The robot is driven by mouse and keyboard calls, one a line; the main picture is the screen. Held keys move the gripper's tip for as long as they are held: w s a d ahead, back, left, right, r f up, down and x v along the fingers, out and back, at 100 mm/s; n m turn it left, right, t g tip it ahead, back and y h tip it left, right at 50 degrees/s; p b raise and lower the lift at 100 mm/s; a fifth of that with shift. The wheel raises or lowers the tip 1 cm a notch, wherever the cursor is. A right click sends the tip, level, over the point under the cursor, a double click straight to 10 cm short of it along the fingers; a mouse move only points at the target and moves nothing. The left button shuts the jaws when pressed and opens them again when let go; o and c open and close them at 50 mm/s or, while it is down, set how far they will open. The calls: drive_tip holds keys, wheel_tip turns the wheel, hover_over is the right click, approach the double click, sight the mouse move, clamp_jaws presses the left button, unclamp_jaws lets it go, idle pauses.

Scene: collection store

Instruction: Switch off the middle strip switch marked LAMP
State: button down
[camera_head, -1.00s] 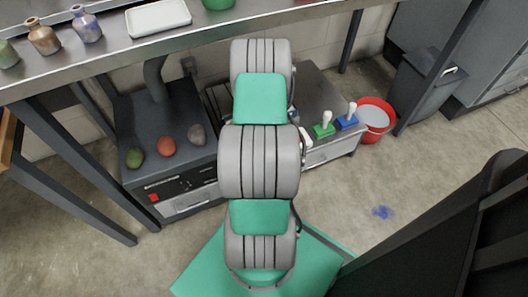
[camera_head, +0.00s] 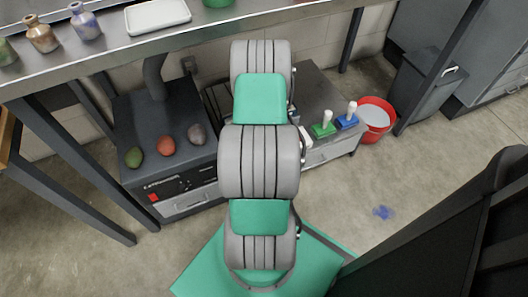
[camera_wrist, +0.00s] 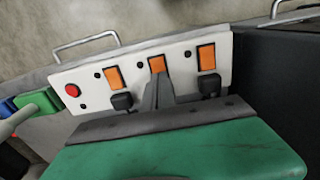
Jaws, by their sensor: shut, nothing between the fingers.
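In the wrist view a white power strip (camera_wrist: 190,49) carries three orange rocker switches: a left one (camera_wrist: 114,77), a middle one (camera_wrist: 157,64) and a right one (camera_wrist: 207,58). No LAMP marking is readable, and I cannot tell the rockers' positions. My gripper (camera_wrist: 157,79) is shut and empty, its narrow tip just below the middle switch and overlapping its lower edge in the picture. Contact cannot be told. Black plugs sit below the left switch (camera_wrist: 122,101) and the right switch (camera_wrist: 209,86). In the head view my arm hides the strip and gripper.
A red round button (camera_wrist: 72,90) is at the strip's left end. Green (camera_head: 323,130) and blue (camera_head: 347,121) blocks with white handles stand on the low cabinet. A dark unit (camera_head: 170,110) with three coloured lumps stands left of my arm. A red bucket (camera_head: 390,132) is at right.

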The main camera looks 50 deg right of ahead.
drive_tip(key=shift+f+b, duration=0.35)
drive_tip(key=shift+f, duration=0.2)
wheel_tip(320, 180, up, 7)
drive_tip(key=p, duration=0.5)
drive_tip(key=shift+r+p, duration=0.1)
drive_tip(key=shift+p, duration=0.3)
idle(0.3)
